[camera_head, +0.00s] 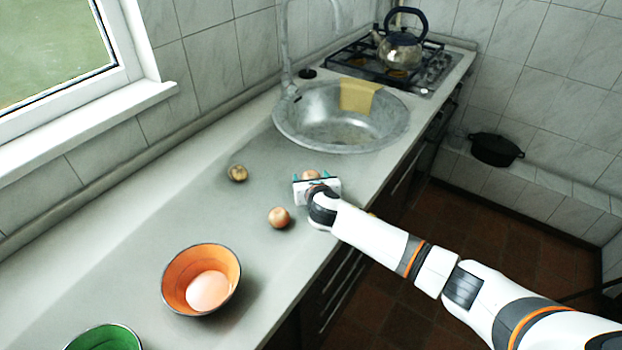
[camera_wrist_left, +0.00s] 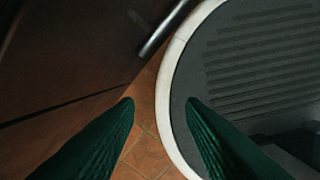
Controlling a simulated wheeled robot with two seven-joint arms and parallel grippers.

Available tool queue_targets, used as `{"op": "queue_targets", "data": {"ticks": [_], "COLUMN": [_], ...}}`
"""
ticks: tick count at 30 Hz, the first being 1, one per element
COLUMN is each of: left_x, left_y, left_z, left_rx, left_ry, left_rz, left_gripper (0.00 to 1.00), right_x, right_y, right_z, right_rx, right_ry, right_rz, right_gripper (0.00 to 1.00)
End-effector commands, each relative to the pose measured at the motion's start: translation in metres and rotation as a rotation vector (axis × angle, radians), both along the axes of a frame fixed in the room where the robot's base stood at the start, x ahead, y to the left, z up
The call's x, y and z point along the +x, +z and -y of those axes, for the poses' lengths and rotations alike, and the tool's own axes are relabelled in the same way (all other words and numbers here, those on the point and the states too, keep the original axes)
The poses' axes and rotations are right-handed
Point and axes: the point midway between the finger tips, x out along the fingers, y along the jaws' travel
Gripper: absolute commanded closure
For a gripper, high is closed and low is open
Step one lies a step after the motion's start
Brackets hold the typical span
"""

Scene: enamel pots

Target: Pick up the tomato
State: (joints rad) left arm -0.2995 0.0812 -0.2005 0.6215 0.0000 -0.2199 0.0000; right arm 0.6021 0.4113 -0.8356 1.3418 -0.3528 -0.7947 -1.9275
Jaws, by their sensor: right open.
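No clearly red tomato shows. My right gripper (camera_head: 311,176) is open over the counter, its teal fingertips on either side of a small orange-tan round thing (camera_head: 311,174), partly hidden by the gripper. I cannot tell whether they touch it. A similar orange-tan round thing (camera_head: 279,217) lies just left of and nearer than the gripper. A brownish round thing (camera_head: 237,173) lies farther left. A pale pinkish round thing (camera_head: 208,290) sits in an orange bowl (camera_head: 176,270). My left gripper (camera_wrist_left: 160,102) is open and empty above the floor in the left wrist view.
A metal sink (camera_head: 290,125) with a yellow cloth (camera_head: 358,95) lies beyond the gripper. A kettle (camera_head: 400,48) stands on the stove at the back. A green bowl (camera_head: 105,338) is at the near edge of view. The counter's left side is clear.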

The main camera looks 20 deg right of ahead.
Motion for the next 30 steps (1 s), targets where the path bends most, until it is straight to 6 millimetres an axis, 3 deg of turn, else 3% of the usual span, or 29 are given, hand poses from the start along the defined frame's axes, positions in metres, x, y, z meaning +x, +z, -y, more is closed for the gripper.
{"op": "queue_targets", "data": {"ticks": [4, 13, 22, 30], "left_x": [-0.002, -0.002, -0.002, -0.002], "left_y": [0.000, 0.000, 0.001, 0.005], "left_z": [0.000, 0.000, 0.001, 0.001], "left_rx": [0.000, 0.000, -0.001, -0.001], "left_ry": [0.000, 0.000, 0.001, 0.001], "left_rz": [-0.004, -0.004, -0.004, -0.003], "left_gripper": [0.64, 0.64, 0.64, 0.64], "right_x": [0.000, 0.000, 0.000, 0.000], "right_y": [0.000, 0.000, 0.007, 0.059], "right_z": [0.000, 0.000, 0.000, 0.000], "right_rx": [0.000, 0.000, 0.001, 0.001], "right_ry": [0.000, 0.000, 0.001, 0.001], "right_rz": [0.000, 0.000, 0.003, 0.006], "right_gripper": [0.32, 0.81, 0.81, 0.81]}}
